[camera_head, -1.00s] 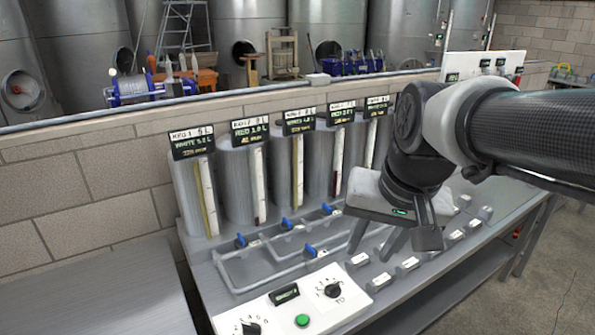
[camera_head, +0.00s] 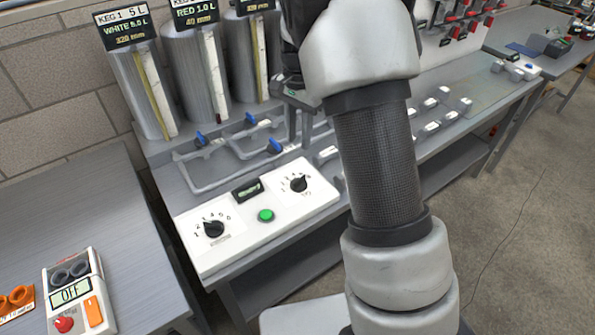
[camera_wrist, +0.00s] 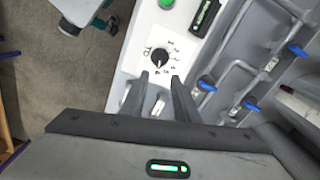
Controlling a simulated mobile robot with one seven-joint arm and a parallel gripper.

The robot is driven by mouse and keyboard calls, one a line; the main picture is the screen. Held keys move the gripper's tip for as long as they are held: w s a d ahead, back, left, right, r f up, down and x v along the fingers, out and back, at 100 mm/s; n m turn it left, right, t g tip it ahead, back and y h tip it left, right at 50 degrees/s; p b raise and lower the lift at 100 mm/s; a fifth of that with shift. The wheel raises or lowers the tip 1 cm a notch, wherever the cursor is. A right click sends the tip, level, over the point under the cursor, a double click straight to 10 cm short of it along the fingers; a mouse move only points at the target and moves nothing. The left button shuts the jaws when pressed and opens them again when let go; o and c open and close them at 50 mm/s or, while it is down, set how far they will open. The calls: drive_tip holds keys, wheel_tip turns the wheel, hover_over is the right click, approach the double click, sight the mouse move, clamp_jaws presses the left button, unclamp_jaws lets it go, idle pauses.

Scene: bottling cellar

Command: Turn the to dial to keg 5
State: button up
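The to dial (camera_head: 298,184) is a black knob on the right part of the white control panel (camera_head: 240,250), with small numbers around it. The pointer's exact number is too small to read. The same dial shows in the wrist view (camera_wrist: 160,57), just beyond the fingertips. My gripper (camera_wrist: 160,77) is open and empty, its two fingers apart on either side of a line toward the dial, not touching it. In the head view my gripper is partly hidden by my arm, above and behind the panel.
A second black dial (camera_head: 214,228) is at the panel's left, with a green button (camera_head: 265,215) and small display (camera_head: 247,190) between. Pipes with blue valves (camera_head: 274,146) lie behind. Kegs (camera_head: 190,75) stand at the back. A boxed device (camera_head: 75,295) reads OFF at lower left.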

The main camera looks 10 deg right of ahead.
sight(298, 178)
wheel_tip(298, 178, down, 14)
drive_tip(key=shift+f+b, duration=0.25)
drive_tip(key=shift+b, duration=0.1)
clamp_jaws()
